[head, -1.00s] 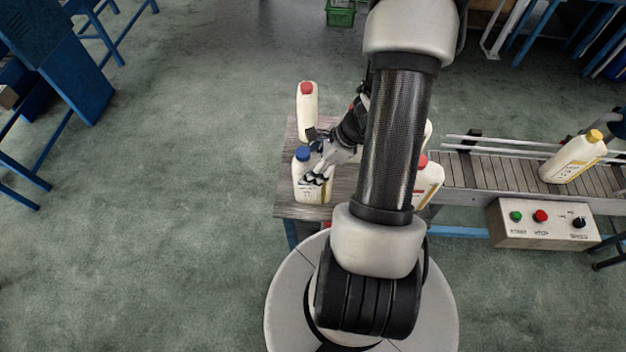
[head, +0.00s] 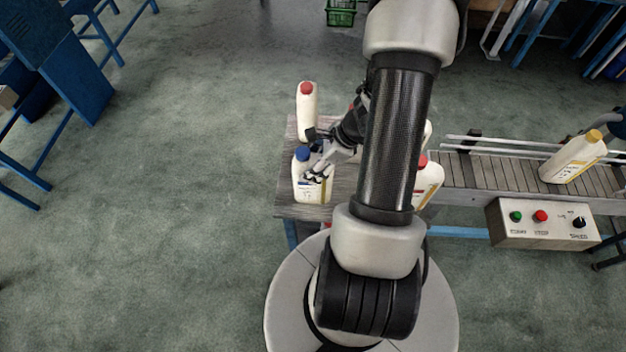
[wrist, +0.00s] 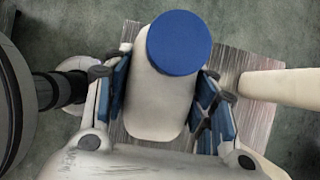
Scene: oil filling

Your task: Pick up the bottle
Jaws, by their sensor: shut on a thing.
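A cream bottle with a blue cap (head: 302,154) stands upright at the left front of the wooden table (head: 345,195). My gripper (head: 317,162) is at the bottle's upper part, its fingers closed in from the right. In the wrist view the blue-capped bottle (wrist: 160,100) lies between the two finger pads (wrist: 163,112), which press on its sides. The gripper is shut on it. Whether the base of the bottle touches the table is hard to tell.
A red-capped bottle (head: 307,110) stands behind on the table. Another red-capped bottle (head: 430,182) is partly hidden by my arm. A yellow-capped bottle (head: 573,158) is on the conveyor (head: 490,174) at right, above a control box (head: 545,222).

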